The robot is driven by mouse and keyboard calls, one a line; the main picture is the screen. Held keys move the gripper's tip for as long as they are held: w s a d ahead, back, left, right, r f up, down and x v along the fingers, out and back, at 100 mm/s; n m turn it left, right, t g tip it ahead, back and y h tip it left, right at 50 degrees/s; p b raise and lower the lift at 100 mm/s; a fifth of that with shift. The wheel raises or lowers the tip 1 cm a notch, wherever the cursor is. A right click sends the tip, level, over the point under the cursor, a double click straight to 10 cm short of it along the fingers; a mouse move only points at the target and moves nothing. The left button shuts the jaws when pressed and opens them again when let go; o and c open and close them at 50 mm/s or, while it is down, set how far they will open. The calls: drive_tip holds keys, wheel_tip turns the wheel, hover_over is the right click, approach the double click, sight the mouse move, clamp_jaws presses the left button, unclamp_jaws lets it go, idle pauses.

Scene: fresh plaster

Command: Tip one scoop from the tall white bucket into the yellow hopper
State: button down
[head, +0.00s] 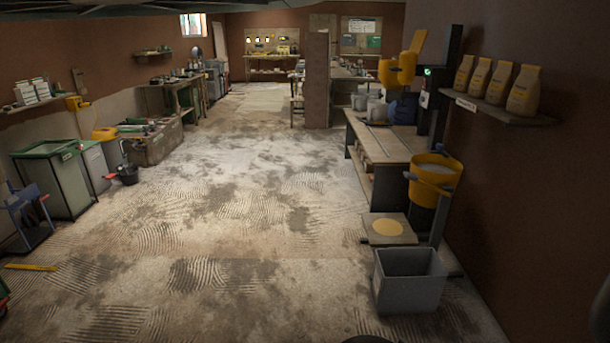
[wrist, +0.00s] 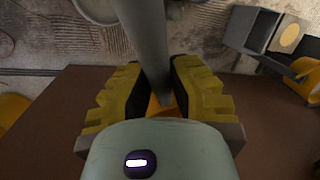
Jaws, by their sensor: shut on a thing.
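My gripper (wrist: 160,100) is shut on a grey, rod-like handle (wrist: 145,40) with an orange part at its near end. The handle runs up out of the wrist view, so the scoop's bowl and any load in it are hidden. A yellow hopper-like vessel (head: 433,182) with pale grey contents stands against the right wall in the head view. It seems to show at the wrist view's right edge (wrist: 305,72). A pale round vessel (wrist: 95,10), perhaps the tall white bucket, is cut off at the wrist view's top. My gripper is outside the head view.
A grey open bin (head: 410,280) stands on the floor before a board with a yellow disc (head: 388,228). The middle floor is clear.

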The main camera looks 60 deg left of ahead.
drive_tip(key=shift+s+d+f+m+y+b, duration=0.3)
drive_tip(key=shift+s+d+f+m+b, duration=0.95)
drive_tip(key=shift+f+b, duration=3.05)
drive_tip(key=shift+s+d+f+m+y+b, duration=0.45)
drive_tip(key=shift+d+f+m+b, duration=1.35)
drive_tip(key=shift+f, duration=5.35)
drive_tip(key=s+d+f+m+y+b, duration=0.15)
drive_tip(key=s+f+b, duration=0.35)
drive_tip(key=f, duration=0.5)
drive_tip(key=s+d+f+m+t+b, duration=0.1)
drive_tip(key=s+f+m+b, duration=0.3)
drive_tip(key=f, duration=0.5)
drive_tip(key=s+d+f+m+y+b, duration=0.1)
drive_tip(key=s+f+m+b, duration=0.1)
drive_tip(key=s+f+b, duration=0.6)
wheel_tip(320, 180, down, 21)
drive_tip(key=w+b, duration=0.3)
drive_tip(key=b, duration=1.2)
drive_tip(key=shift+f, duration=0.3)
